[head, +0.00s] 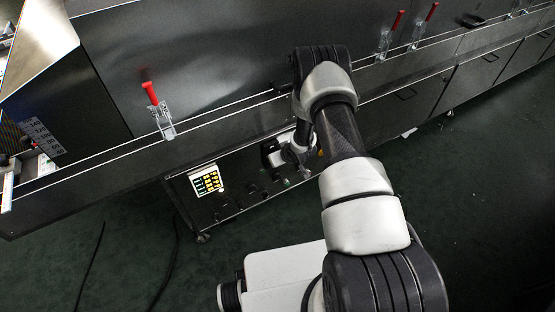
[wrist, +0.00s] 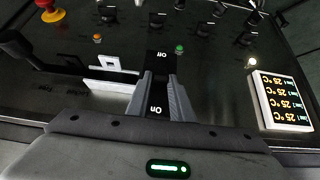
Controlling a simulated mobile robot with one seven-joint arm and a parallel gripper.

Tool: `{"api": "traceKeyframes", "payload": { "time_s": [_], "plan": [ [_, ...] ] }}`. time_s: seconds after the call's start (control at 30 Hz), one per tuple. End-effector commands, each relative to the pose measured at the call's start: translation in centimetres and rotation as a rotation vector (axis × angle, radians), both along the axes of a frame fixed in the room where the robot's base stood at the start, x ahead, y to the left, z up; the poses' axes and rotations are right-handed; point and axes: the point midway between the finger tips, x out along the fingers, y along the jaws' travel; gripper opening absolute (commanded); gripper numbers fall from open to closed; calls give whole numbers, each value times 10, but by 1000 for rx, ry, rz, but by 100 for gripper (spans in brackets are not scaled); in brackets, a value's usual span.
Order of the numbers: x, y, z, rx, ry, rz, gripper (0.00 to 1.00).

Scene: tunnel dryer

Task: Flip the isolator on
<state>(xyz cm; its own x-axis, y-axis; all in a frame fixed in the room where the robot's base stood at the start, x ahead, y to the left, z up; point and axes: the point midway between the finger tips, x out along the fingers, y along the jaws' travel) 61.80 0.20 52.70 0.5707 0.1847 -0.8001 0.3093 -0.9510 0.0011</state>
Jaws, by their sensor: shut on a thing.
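The isolator (wrist: 160,62) is a dark switch on the black control panel, with white "Off" and "On" labels that appear upside down in the wrist view. The "Off" label lies beyond my fingertips and the "On" label shows between my fingers. My gripper (wrist: 158,82) is shut on the isolator's dark handle, one grey finger on each side. The handle is mostly hidden between the fingers, so its exact angle is hard to tell. In the head view my arm hides the isolator.
A temperature display (wrist: 283,103) sits right of my fingers, and a white handle (wrist: 112,72) sits left. A green button (wrist: 179,49), an orange button (wrist: 97,38) and a red emergency stop (wrist: 50,12) are nearby. Red-handled clamps (head: 152,95) line the dryer above. Open floor (head: 120,255) lies in front.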

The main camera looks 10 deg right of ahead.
Motion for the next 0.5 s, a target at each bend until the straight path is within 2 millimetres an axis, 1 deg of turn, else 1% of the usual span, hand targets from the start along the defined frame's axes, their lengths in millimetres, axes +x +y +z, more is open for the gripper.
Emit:
{"api": "traceKeyframes", "payload": {
  "time_s": [0.03, 0.23, 0.5],
  "plan": [
    [5, 1, 3, -6, 16, -1, 0],
    [7, 1, 5, -29, 88, -1, 0],
    [7, 2, 6, -39, 123, -1, 0]
  ]
}}
